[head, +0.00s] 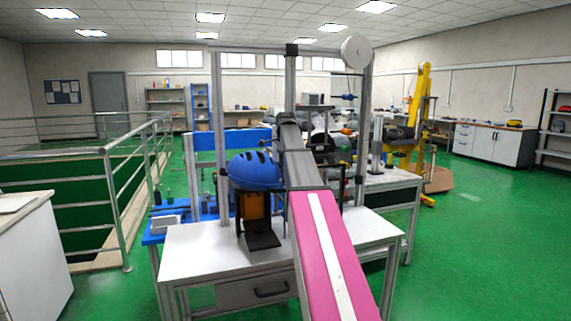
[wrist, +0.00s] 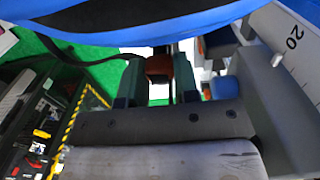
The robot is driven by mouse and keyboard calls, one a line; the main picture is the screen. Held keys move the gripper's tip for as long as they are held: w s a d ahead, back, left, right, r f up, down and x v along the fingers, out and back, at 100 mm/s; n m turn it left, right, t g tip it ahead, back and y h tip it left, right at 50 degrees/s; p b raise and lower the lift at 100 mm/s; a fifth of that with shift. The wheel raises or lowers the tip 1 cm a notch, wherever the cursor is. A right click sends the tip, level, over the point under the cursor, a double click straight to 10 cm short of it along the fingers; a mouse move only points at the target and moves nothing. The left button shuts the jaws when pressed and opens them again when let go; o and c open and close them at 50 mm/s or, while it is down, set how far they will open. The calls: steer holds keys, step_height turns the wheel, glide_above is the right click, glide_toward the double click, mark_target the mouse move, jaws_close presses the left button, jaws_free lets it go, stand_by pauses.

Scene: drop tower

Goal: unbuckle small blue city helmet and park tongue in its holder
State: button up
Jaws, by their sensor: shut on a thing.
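The blue helmet (head: 255,171) sits on a dark stand (head: 262,240) with an orange-brown part, at the left of the white table. In the wrist view, the helmet's blue rim (wrist: 215,18) crosses the top, very close to the camera. My gripper (wrist: 159,75) is just below that rim, its two dark green fingers closed on a small red-brown buckle part (wrist: 158,66). A thin black strap (wrist: 72,55) runs from the left toward the fingers. The buckle's details are too small to make out. My arm hides the gripper in the head view. I cannot make out the tongue holder.
A metal frame (head: 369,130) with a round white wheel (head: 356,51) rises over the table (head: 205,250). A grey upright with a scale marked 20 (wrist: 291,38) stands close at the right in the wrist view. Railings (head: 110,185) border the left side.

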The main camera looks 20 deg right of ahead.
steer(key=shift+a+f, duration=0.25)
steer(key=shift+f, duration=0.8)
stand_by(1.7)
stand_by(0.3)
steer(key=o, duration=0.8)
steer(key=shift+r, duration=0.1)
steer(key=d+r, duration=0.3)
steer(key=r, duration=0.6)
stand_by(1.3)
stand_by(0.4)
